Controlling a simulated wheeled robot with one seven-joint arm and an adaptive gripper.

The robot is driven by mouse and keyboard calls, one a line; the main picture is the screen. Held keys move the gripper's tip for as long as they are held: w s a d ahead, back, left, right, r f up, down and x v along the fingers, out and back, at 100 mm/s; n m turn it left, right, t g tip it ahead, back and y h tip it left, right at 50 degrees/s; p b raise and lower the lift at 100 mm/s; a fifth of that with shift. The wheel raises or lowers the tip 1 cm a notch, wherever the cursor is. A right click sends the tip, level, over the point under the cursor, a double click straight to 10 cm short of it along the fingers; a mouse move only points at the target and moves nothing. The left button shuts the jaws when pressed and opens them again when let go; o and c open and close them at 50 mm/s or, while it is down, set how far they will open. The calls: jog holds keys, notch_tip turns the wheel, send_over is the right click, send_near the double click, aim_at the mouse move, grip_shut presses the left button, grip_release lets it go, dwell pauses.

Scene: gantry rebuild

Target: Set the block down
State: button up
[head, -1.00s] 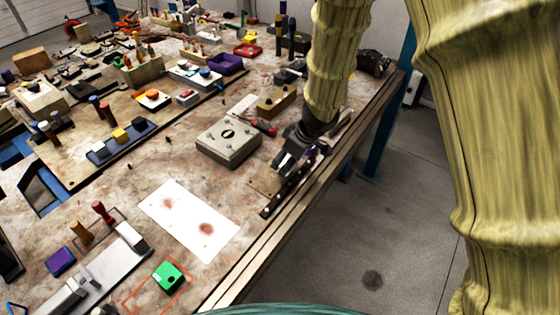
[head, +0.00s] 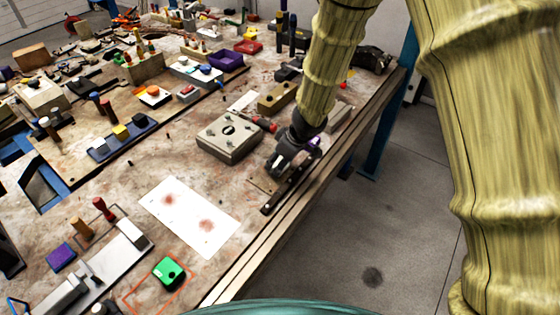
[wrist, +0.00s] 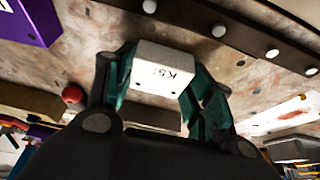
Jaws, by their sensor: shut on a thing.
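My gripper (head: 279,170) is low over the right edge of the workbench in the head view. The block sits between the two teal-lined fingers. In the head view I cannot make out the block at the fingertips. Whether it touches the bench surface I cannot tell.
A dark rail with pale studs (wrist: 235,38) runs close beyond the block. A purple block (wrist: 28,18) and a red ball (wrist: 72,94) are to the left. A grey plate fixture (head: 230,138) stands beside my gripper; a white sheet (head: 188,217) lies nearer.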

jog(key=shift+f, duration=0.1)
jog(key=o, duration=1.1)
jog(key=shift+d+r+p, duration=0.2)
jog(key=shift+r+p, duration=0.55)
jog(key=shift+r, duration=0.1)
jog(key=p+v, duration=0.9)
jog(key=v, duration=0.1)
jog(key=shift+s+d+r+p, duration=0.1)
jog(key=shift+r+p, duration=0.1)
jog(key=shift+p, duration=0.2)
jog(key=shift+f, duration=0.1)
